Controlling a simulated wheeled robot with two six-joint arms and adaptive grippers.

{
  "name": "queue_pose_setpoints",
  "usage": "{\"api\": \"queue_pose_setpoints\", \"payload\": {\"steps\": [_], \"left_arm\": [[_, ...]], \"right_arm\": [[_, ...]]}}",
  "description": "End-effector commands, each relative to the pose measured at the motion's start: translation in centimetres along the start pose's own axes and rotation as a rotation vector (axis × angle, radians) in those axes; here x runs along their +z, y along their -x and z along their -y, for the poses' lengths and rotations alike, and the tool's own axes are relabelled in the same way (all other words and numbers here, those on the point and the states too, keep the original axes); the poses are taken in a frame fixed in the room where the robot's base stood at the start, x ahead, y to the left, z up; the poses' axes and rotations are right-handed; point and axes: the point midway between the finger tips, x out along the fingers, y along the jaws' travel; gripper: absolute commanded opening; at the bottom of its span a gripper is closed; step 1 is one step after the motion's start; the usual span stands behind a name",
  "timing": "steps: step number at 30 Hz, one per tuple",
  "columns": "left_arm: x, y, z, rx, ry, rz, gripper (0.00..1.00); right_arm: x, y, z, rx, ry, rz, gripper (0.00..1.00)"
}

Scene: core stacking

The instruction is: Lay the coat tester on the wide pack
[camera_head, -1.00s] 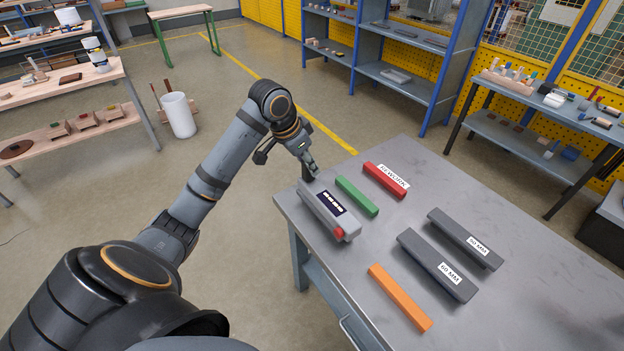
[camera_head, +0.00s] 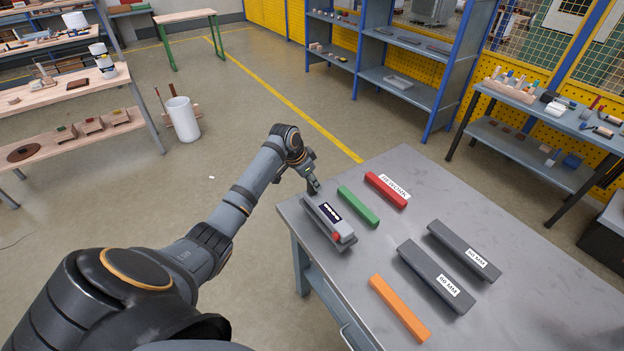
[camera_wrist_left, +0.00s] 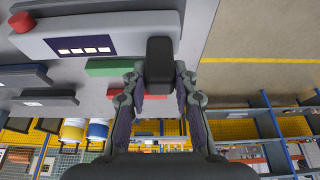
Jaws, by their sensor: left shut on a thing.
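The coat tester (camera_head: 318,214) is a light grey block with a dark display and a red knob, at the table's far left end. My left gripper (camera_head: 315,187) is shut on the black grip at its end, which shows between the fingers in the left wrist view (camera_wrist_left: 160,62). A darker grey slab shows under the tester; whether they touch I cannot tell. Two dark grey labelled packs lie to the right. My right gripper is not in view.
A green bar (camera_head: 358,206) lies close beside the tester, with a red labelled bar (camera_head: 380,187) behind it. An orange bar (camera_head: 399,308) lies near the front edge. The table (camera_head: 520,320) is bare to the right of the packs.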

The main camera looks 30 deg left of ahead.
Motion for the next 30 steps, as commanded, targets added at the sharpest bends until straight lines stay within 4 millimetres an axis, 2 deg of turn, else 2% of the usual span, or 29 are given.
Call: {"api": "queue_pose_setpoints", "payload": {"steps": [6, 7, 12, 20, 23, 26, 30], "left_arm": [[0.1, -0.1, 0.0, 0.0, 0.001, -0.001, 0.0], [0.1, -0.2, 0.0, 0.0, 0.001, 0.001, 0.29], [0.1, -0.2, 0.0, 0.0, 0.001, 0.001, 0.5], [0.1, -0.1, 0.0, 0.0, 0.001, 0.0, 0.5], [0.0, 0.5, 0.1, -0.001, 0.001, 0.0, 0.5], [0.1, 2.1, 0.2, -0.004, -0.001, 0.0, 0.5], [0.1, 5.7, 0.2, -0.006, -0.003, 0.0, 0.5]], "right_arm": [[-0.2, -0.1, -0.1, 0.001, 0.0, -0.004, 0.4], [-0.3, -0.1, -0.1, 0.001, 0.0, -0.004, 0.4], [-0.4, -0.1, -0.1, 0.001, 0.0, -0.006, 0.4], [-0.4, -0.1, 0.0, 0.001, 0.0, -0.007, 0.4], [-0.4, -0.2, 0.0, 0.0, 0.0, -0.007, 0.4], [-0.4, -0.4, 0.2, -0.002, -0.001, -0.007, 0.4], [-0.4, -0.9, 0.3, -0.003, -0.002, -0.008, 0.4]]}}
